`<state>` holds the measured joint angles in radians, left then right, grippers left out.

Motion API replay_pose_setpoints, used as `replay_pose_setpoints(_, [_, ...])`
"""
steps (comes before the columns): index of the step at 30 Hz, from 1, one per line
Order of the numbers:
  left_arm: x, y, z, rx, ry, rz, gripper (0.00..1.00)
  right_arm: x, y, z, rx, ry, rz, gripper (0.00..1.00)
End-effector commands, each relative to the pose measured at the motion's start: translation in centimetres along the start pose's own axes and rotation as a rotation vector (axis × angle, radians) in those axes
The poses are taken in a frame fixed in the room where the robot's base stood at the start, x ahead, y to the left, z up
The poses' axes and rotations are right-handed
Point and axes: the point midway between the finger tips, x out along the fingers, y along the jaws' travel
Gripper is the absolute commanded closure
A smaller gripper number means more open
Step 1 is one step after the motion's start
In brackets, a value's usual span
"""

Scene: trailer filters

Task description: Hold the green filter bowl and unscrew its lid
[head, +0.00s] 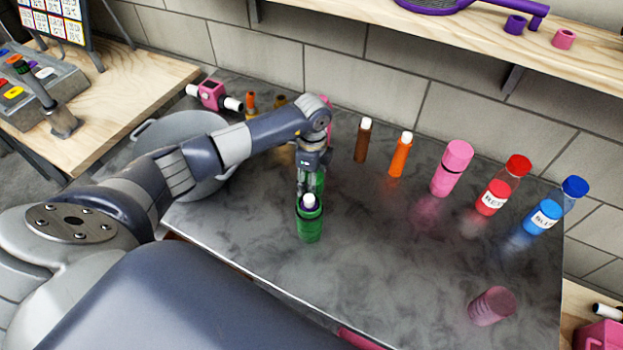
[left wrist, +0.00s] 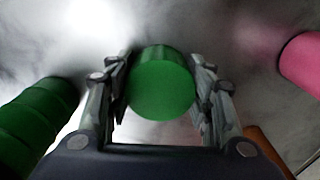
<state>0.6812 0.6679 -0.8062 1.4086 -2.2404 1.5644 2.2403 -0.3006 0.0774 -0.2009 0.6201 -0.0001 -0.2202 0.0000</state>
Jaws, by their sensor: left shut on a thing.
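The green filter bowl (head: 310,227) stands upright on the dark table in the head view. Its top is open, and a filter with a white and purple end shows in its mouth. My left gripper (head: 308,188) is just behind it, pointing down. It is shut on a smooth round green piece, which looks like the green lid (left wrist: 160,90), apart from the bowl. The lid shows only partly behind the fingers in the head view (head: 319,181). The ribbed green bowl (left wrist: 38,122) is at the left in the left wrist view. My right gripper is not in view.
A brown bottle (head: 363,141), an orange bottle (head: 401,155), a pink filter housing (head: 452,170), a red bottle (head: 502,186) and a blue bottle (head: 555,208) stand along the back. A pink ribbed bowl (head: 492,306) is front right. The table's middle is clear.

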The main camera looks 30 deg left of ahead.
Motion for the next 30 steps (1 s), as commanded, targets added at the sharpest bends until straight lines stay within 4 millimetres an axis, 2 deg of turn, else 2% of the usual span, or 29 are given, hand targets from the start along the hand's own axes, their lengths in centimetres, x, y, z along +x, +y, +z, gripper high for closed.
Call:
replay_pose_setpoints(4, [0.4, 0.0, 0.0, 0.0, 0.0, 0.0, 0.8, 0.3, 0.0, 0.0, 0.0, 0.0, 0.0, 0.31])
replay_pose_setpoints(5, [0.3, 0.0, 0.0, 0.0, 0.0, 0.0, 0.47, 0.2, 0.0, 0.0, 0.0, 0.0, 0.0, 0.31])
replay_pose_setpoints(7, [0.2, 0.0, 0.0, 0.0, 0.0, 0.0, 0.31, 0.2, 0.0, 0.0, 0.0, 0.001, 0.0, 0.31])
replay_pose_setpoints(20, [-0.3, -0.1, 0.0, 0.0, 0.0, -0.002, 0.31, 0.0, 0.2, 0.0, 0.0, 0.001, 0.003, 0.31])
replay_pose_setpoints(23, [-1.5, -0.2, 0.0, 0.001, 0.001, -0.005, 0.31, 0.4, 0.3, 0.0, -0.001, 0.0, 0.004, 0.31])
replay_pose_setpoints(30, [-6.5, -0.2, 0.0, 0.0, 0.001, -0.007, 0.31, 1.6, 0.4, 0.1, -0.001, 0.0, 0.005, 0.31])
